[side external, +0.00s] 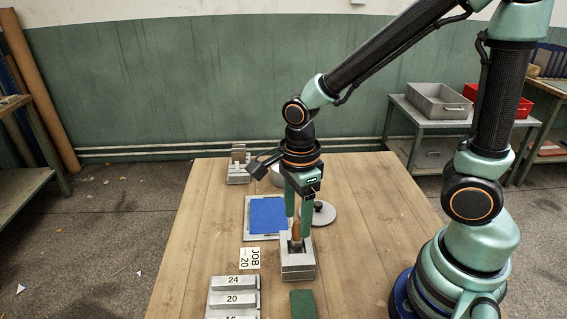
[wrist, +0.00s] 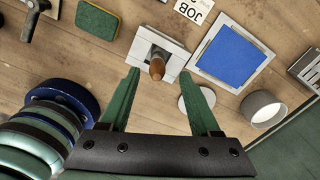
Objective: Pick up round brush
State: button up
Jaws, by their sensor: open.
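The round brush appears to be the piece with the brown wooden handle (side external: 296,234), standing upright in a grey block holder (side external: 298,267); its lower end is hidden inside. In the wrist view the handle (wrist: 157,68) points up toward the camera from the grey holder (wrist: 144,45). My gripper (side external: 298,226) is open, pointing down over the holder, its green fingers at about the handle's height. In the wrist view the fingertips (wrist: 160,71) lie to either side of the handle with a gap on each side. Nothing is held.
A blue pad on a pale tray (side external: 246,235), a round lid with a black knob (side external: 322,213) and a JOB 20 card (side external: 249,258) surround the holder. A green pad (side external: 303,304) and numbered grey blocks (side external: 233,299) lie in front. A grey rack (side external: 238,172) stands behind.

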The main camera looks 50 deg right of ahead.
aim_at(297, 243)
jog(key=shift+s+a+f, duration=0.15)
jog(key=shift+f, duration=2.2)
grip_shut()
